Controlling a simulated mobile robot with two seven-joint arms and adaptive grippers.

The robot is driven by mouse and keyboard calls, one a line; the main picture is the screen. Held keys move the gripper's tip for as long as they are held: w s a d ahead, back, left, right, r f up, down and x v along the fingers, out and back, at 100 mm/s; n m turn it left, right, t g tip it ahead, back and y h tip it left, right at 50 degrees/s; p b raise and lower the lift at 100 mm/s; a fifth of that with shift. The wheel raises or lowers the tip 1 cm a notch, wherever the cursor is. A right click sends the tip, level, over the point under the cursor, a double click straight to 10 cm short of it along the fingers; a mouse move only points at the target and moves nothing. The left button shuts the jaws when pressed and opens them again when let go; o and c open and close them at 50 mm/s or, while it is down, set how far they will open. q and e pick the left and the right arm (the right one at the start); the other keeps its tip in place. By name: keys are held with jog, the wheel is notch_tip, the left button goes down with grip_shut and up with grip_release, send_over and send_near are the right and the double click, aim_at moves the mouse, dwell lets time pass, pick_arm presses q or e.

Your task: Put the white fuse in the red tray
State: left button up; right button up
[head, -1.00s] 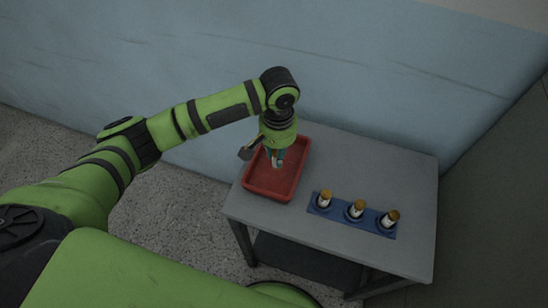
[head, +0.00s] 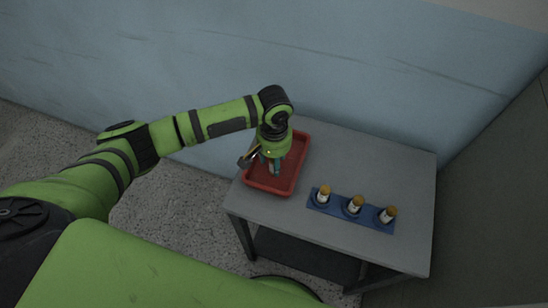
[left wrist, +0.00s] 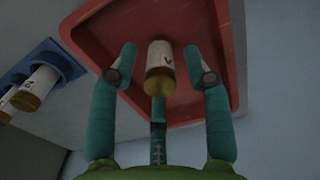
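The white fuse (left wrist: 161,66), a white cylinder with a gold cap and a dark mark, is over the red tray's floor, between the fingers of my left gripper (left wrist: 161,72). Gaps show between it and the two side fingers, so the gripper looks open around it. Whether its far end touches the tray floor is unclear. In the head view my left gripper (head: 275,168) points down into the red tray (head: 288,178), and its teal fingers largely hide the fuse. The red tray (left wrist: 92,29) fills the middle of the wrist view. My right gripper is not in view.
A blue rack (head: 339,207) with three white, gold-capped cylinders stands right of the tray on the grey table (head: 370,165). Part of the rack (left wrist: 49,62) shows in the wrist view. A blue wall (head: 400,75) is behind the table.

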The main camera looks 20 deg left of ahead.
pick_arm(q)
notch_tip(320, 180, up, 12)
jog(key=b, duration=0.1)
jog(key=shift+r, duration=0.15)
dwell(0.5)
